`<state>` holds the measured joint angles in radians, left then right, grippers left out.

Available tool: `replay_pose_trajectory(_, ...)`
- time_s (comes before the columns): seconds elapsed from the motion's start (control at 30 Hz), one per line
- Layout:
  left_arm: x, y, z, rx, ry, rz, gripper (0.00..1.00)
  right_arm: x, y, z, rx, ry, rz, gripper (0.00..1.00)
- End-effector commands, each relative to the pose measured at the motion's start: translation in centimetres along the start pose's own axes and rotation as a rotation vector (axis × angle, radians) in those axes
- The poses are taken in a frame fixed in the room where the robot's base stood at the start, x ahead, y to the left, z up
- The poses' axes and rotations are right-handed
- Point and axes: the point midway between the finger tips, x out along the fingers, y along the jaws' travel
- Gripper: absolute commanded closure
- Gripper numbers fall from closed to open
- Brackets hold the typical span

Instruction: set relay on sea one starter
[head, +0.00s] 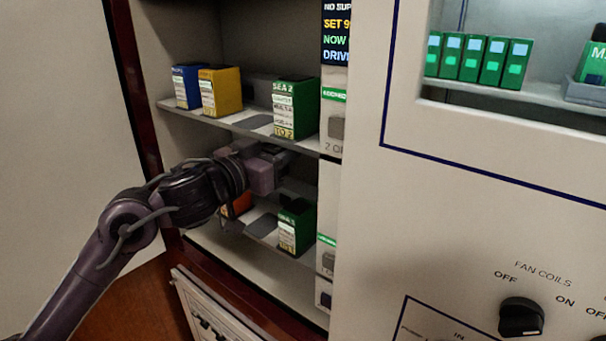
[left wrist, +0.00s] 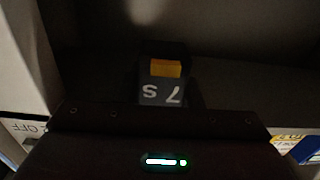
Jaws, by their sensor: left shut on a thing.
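My left gripper (head: 268,168) reaches into the open cabinet, between the upper and lower shelves. It is shut on a small dark block, which looks like the relay. In the left wrist view this block (left wrist: 162,92) has an orange-yellow patch and pale characters. The fingertips are hard to make out in the dark. A green starter (head: 296,225) stands on the lower shelf, below and right of the gripper; its label seems to read SEA 1, though small. Another green starter (head: 296,110), marked SEA 2, stands on the upper shelf. My right gripper is not in view.
Blue (head: 187,87) and yellow (head: 220,92) units stand on the upper shelf. A white panel with a fan coils knob (head: 521,317) and a window with several green modules (head: 475,58) is at right.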

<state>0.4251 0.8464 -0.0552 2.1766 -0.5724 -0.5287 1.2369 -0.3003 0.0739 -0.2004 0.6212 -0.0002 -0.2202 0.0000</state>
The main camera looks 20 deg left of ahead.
Motion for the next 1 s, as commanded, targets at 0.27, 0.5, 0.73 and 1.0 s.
replay_pose_trajectory(0.27, 2.7, 2.2, 1.4, 0.000, -0.006, 0.001, 0.91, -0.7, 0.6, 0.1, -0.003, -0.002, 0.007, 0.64)
replay_pose_trajectory(0.5, 2.6, 2.2, 3.3, 0.001, -0.002, 0.000, 0.91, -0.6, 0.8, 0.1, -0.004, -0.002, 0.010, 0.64)
replay_pose_trajectory(0.73, 2.5, 2.2, 6.7, 0.000, -0.006, 0.000, 0.91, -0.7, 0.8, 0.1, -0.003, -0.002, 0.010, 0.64)
replay_pose_trajectory(1.0, 3.2, 2.6, 7.0, 0.001, 0.000, 0.000, 0.91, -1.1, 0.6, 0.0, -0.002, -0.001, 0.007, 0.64)
